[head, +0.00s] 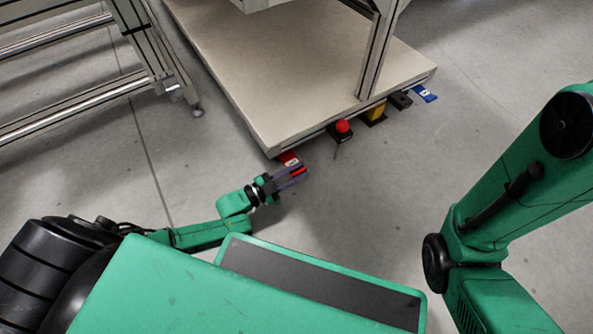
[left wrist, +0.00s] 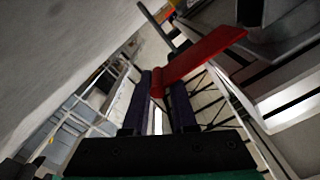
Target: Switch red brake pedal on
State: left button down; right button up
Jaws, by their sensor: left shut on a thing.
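The red brake pedal (head: 288,158) sticks out low from under the near corner of the beige platform. My left gripper (head: 297,176) is at its outer end, low above the floor, with red showing between the fingers. In the left wrist view, the red pedal (left wrist: 205,54) slants from the upper right down to the dark fingers (left wrist: 166,95). Its near end is between them, and the gripper is shut on it. The far end of the pedal is hidden under the platform in the head view. My right arm shows at the right, but its gripper is out of view.
Along the edge of the platform (head: 262,65) sit a red button on a black base (head: 342,128), a yellow pedal (head: 376,113), a black pedal (head: 400,100) and a blue pedal (head: 425,94). A metal frame (head: 165,90) stands at the left. The floor right of my left gripper is clear.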

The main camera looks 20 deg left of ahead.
pick_arm(q)
jog(key=shift+a+f, duration=0.15)
jog(key=shift+f, duration=0.15)
jog(key=shift+w+a+f+m+b, duration=0.1)
jog(key=shift+a+f+m+b, duration=0.05)
jog(key=shift+f+m+b, duration=1.4)
jog(key=shift+w+a+f+m, duration=0.15)
jog(key=shift+f+m, duration=0.1)
jog(key=shift+m, duration=0.8)
jog(key=shift+w+a+m, duration=0.1)
jog(key=shift+a+m, duration=0.1)
jog(key=shift+m, duration=0.2)
jog(key=shift+w+a, duration=0.1)
jog(key=c, duration=0.7)
grip_release()
jog(key=shift+d, duration=0.2)
